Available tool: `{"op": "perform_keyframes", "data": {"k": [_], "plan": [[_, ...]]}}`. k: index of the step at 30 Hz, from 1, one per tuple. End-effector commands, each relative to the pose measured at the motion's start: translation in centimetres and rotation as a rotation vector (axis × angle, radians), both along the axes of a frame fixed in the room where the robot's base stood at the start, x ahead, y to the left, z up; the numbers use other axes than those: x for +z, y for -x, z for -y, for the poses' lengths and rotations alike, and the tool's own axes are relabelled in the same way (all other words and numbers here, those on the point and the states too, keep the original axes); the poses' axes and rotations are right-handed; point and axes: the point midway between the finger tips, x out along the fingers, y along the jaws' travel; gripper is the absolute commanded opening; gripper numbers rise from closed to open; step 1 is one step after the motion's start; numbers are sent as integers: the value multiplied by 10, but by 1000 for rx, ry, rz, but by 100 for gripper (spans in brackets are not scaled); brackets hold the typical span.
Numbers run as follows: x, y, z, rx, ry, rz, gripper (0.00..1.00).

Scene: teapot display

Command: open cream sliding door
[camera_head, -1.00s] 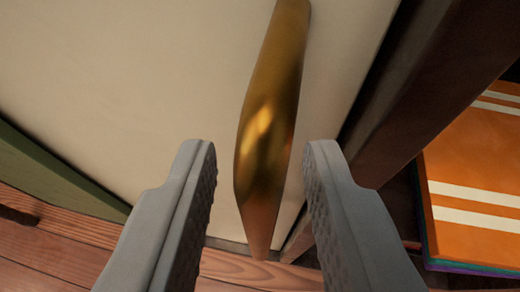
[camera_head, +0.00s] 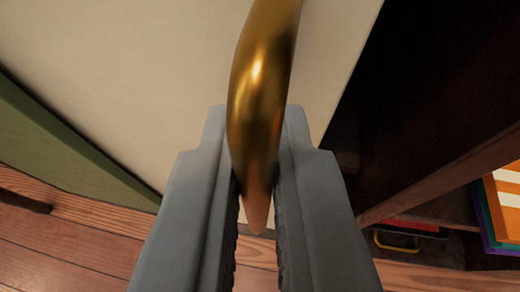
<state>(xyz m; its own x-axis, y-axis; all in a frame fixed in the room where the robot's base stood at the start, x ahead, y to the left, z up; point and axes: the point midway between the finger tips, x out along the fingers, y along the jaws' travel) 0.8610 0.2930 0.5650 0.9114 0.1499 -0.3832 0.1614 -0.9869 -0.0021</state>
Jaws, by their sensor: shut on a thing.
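The cream sliding door (camera_head: 130,75) fills the upper left and middle of the view. Its brass handle (camera_head: 262,80) is a long curved bar on the door, running from the top edge down between my fingers. My gripper (camera_head: 258,150) is shut on the handle, with one grey finger on each side of it. The handle's lower tip shows between the fingers. The fingers hide the lower part of the door behind them.
A green panel (camera_head: 60,145) stands at the left. A dark opening lies right of the door's edge. Inside are a dark wood shelf edge (camera_head: 440,180), a striped orange thing (camera_head: 508,190) and a small yellow-edged thing (camera_head: 397,240). The plank floor (camera_head: 70,245) is below.

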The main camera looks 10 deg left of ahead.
Motion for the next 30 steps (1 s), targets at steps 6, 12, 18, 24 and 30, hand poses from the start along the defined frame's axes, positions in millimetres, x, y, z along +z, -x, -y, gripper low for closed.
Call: {"op": "perform_keyframes", "data": {"k": [6,12,18,24,30], "plan": [[0,-1,-63,4,-2,1,0],[0,-3,-106,3,-1,0,0],[0,-4,-130,1,-1,0,0],[0,-4,-137,1,1,0,0],[0,-4,-137,0,1,0,0]]}}
